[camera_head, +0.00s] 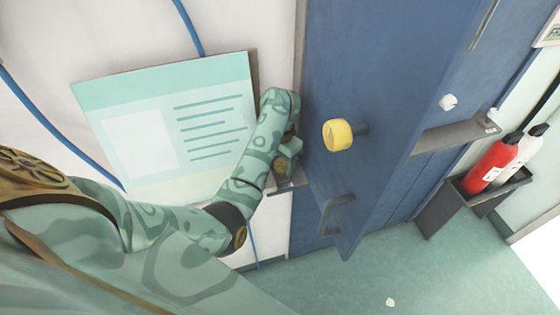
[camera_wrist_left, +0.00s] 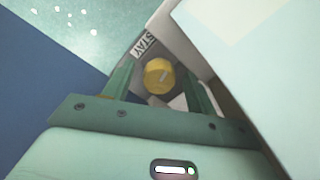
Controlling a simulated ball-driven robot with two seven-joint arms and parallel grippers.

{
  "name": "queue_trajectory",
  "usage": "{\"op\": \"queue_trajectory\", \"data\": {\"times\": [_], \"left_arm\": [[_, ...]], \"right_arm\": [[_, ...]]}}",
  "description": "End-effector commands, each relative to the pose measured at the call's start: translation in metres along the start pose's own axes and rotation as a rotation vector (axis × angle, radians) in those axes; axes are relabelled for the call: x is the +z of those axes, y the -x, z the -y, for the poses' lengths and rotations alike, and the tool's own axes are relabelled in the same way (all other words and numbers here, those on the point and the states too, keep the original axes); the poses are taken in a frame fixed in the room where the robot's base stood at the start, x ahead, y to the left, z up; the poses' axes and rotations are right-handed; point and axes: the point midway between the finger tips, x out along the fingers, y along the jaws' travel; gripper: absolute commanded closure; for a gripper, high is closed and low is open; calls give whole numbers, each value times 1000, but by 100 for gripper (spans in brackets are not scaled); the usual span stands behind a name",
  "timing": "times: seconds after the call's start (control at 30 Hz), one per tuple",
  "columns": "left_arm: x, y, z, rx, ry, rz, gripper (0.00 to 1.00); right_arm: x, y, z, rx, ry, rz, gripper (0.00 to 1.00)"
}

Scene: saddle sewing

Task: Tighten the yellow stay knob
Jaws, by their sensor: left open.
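The yellow stay knob (camera_wrist_left: 158,76) shows in the left wrist view, on a grey bracket beside a label reading "STAY" (camera_wrist_left: 146,43). My left gripper (camera_wrist_left: 160,82) is open, with one finger on either side of the knob in that view. I cannot tell whether the fingers touch it. In the head view my left gripper (camera_head: 289,152) is at the door's frame side, above a grey metal bracket (camera_head: 287,184), and largely hides the stay knob. My right gripper is not in view.
The blue door (camera_head: 390,60) carries a larger yellow round knob (camera_head: 338,135) and a dark pull handle (camera_head: 338,213), close right of my left gripper. A notice board (camera_head: 165,120) is behind my left arm. A red extinguisher (camera_head: 492,165) stands in a grey holder at right.

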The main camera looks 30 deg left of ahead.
Motion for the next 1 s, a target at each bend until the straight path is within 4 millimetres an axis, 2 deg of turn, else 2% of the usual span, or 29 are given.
{"op": "queue_trajectory", "data": {"times": [0.13,0.17,0.3,0.47,0.73,1.0], "left_arm": [[0,0,0,0,-1,0,43],[0,0,0,0,-1,0,49],[0,1,0,0,-1,0,88],[-1,1,0,0,-7,-3,88],[-3,0,0,1,-149,-8,88],[-1,2,2,-2,-276,-1,88]], "right_arm": [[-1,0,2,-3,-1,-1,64],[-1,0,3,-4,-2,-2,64],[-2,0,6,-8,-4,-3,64],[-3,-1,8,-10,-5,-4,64],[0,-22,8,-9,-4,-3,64],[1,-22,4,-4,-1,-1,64]]}}
